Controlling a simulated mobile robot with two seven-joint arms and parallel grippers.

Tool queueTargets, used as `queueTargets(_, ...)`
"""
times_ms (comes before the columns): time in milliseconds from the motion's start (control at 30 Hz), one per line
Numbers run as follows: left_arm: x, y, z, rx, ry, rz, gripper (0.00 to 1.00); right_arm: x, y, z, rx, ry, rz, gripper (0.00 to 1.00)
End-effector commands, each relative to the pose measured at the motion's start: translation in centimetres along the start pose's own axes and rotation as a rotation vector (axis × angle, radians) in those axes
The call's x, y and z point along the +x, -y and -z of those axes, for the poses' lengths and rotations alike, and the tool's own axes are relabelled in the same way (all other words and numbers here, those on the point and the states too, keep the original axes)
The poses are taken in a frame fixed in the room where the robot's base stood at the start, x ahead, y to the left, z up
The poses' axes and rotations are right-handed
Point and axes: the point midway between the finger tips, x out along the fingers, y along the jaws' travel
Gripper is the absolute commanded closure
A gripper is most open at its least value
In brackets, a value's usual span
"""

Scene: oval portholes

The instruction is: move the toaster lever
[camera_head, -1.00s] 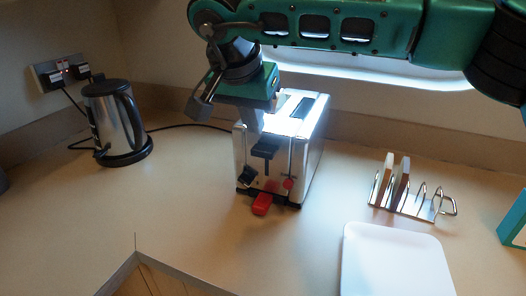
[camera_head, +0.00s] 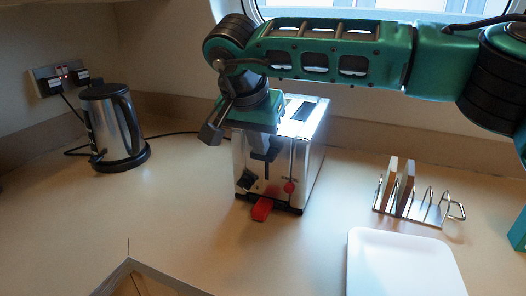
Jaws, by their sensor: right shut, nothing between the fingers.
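The toaster (camera_head: 311,150) is a shiny metal box on the counter, with a slot on top. Its dark lever (camera_head: 265,155) is on the front face, above a black knob (camera_head: 247,180) and a small red knob (camera_head: 290,187). A red piece (camera_head: 262,209) sticks out low at the front. My left gripper is not in view.
A metal kettle (camera_head: 113,127) stands at the left by a wall socket (camera_head: 58,77). A toast rack (camera_head: 418,203) with two slices stands at the right, behind a white plate (camera_head: 402,266). The counter in front of the toaster is mostly clear.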

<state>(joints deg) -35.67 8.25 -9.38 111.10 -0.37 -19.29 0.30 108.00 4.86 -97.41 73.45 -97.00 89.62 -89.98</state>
Motion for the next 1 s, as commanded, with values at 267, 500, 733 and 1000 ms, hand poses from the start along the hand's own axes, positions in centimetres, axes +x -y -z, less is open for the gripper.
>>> queueTargets(267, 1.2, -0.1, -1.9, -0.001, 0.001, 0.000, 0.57, 3.5, -0.1, -1.7, -0.002, 0.004, -0.004, 1.00)
queueTargets(500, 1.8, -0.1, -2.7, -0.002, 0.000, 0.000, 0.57, 5.3, -0.1, -2.6, -0.001, 0.003, -0.002, 1.00)
queueTargets(733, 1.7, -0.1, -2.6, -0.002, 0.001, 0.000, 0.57, 4.8, 0.0, -2.9, -0.003, 0.003, -0.002, 1.00)
queueTargets(1000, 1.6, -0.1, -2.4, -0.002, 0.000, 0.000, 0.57, 2.8, 0.0, -4.8, -0.002, 0.002, -0.002, 1.00)
